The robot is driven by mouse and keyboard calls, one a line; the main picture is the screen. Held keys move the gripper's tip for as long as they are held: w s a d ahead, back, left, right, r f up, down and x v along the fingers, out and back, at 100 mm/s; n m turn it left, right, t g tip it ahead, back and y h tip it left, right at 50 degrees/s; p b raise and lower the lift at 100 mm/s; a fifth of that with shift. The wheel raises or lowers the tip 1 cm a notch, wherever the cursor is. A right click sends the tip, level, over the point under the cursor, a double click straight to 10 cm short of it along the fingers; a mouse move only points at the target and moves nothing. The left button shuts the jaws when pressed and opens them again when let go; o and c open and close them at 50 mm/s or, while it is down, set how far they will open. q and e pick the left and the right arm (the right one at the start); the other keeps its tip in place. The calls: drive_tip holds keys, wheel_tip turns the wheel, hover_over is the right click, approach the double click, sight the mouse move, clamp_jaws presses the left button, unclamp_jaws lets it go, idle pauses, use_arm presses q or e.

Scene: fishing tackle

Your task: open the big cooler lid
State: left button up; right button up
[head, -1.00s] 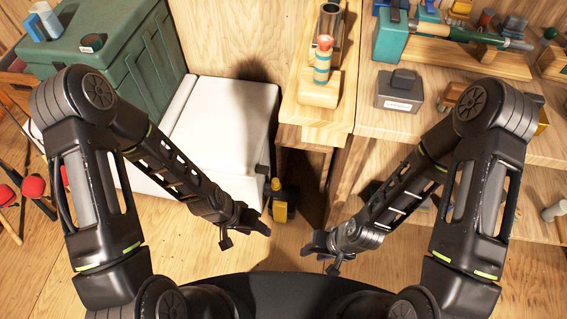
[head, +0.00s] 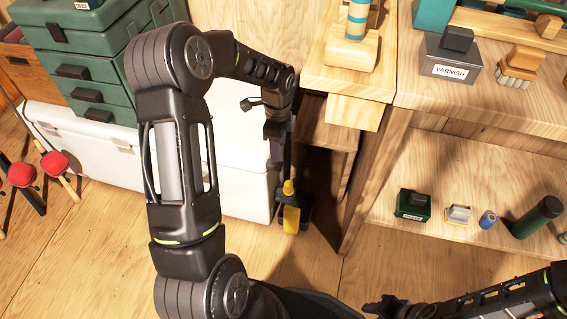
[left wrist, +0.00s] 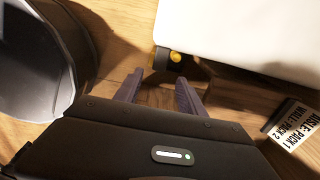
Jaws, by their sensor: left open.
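The big white cooler (head: 245,190) stands against the wall at the left, partly hidden behind my left arm. Its lid (head: 232,125) looks shut. My left gripper (head: 280,158) points down at the cooler's right end, open and empty. In the left wrist view, the open fingers (left wrist: 157,88) are below a white cooler surface (left wrist: 235,35) that fills the upper right, with a gap between them. My right gripper (head: 382,305) is low at the bottom of the head view, away from the cooler; its finger gap is unclear.
A green drawer box (head: 70,45) rises at the left by the cooler. A yellow and black item (head: 291,215) stands on the floor below my left gripper. A wooden bench (head: 385,160) is close on the right, with a varnish tin (head: 450,65).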

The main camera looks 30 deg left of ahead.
sight(279, 164)
use_arm(q)
wheel_tip(279, 164, down, 8)
drive_tip(key=shift+r+b, duration=0.1)
drive_tip(key=shift+b, duration=1.05)
drive_tip(key=shift+c, duration=0.4)
clamp_jaws()
